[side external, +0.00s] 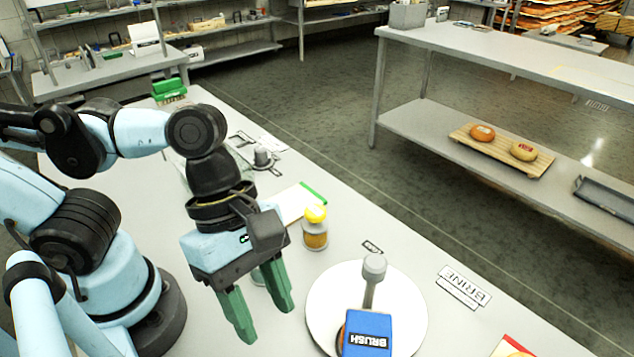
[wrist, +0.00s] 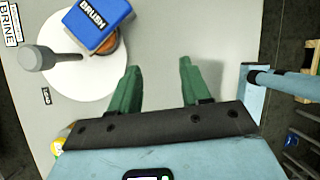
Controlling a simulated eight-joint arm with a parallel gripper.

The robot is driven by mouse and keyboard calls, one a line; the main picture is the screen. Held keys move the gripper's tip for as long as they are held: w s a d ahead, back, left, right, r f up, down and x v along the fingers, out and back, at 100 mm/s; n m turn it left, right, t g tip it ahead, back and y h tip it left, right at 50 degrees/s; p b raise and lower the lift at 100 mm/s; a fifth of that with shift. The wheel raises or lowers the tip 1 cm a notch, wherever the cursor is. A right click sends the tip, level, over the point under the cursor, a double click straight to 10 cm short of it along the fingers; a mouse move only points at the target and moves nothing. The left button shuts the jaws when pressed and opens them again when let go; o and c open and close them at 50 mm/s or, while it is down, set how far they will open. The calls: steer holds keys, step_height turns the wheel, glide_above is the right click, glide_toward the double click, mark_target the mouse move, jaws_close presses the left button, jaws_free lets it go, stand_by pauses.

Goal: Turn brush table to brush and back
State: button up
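The brush table is a round white turntable (side external: 323,307) on the grey bench, also in the wrist view (wrist: 52,72). A grey knob handle (side external: 374,268) stands up at its far edge; it points left in the wrist view (wrist: 38,58). A blue block labelled BRUSH (side external: 367,333) sits on the disc over an orange cheese wheel, mostly hidden, whose edge shows in the wrist view (wrist: 108,50). My gripper (side external: 262,312) has green fingers, open and empty, left of the disc and apart from it. In the wrist view the open fingers (wrist: 161,82) show a clear gap.
A jar with a yellow top (side external: 315,228) stands behind the disc. A BRINE label (side external: 465,284) lies to the right, and a red and yellow item (side external: 511,347) is at the lower right. Two cheeses rest on a wooden board (side external: 500,150) on the far shelf.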

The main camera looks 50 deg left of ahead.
steer(key=shift+o, duration=0.9)
steer(key=w+d+r+g+h, duration=0.2)
steer(key=w+d+r+h, duration=0.1)
steer(key=w, duration=0.1)
steer(key=shift+w+d+r+m+g, duration=0.15)
steer(key=shift+w+d+m+g, duration=0.15)
steer(key=shift+d, duration=0.1)
steer(key=w+m+h, duration=0.1)
steer(key=w+h, duration=0.1)
steer(key=w, duration=0.1)
steer(key=w+a+r+m+g+h, duration=0.1)
steer(key=w+h, duration=0.1)
steer(key=w, duration=0.1)
steer(key=w+r+m+g+h, duration=0.1)
steer(key=w+h, duration=0.1)
steer(key=w, duration=0.2)
steer(key=shift+a+r, duration=0.25)
steer(key=shift+a, duration=0.15)
steer(key=w+a+m+h, duration=0.2)
steer(key=w+a+h, duration=0.1)
steer(key=g, duration=0.1)
glide_toward(381, 272)
steer(key=shift+d, duration=1.35)
steer(key=x, duration=0.5)
steer(key=s+x, duration=0.1)
steer(key=x, duration=0.1)
steer(key=shift+d, duration=0.2)
jaws_close()
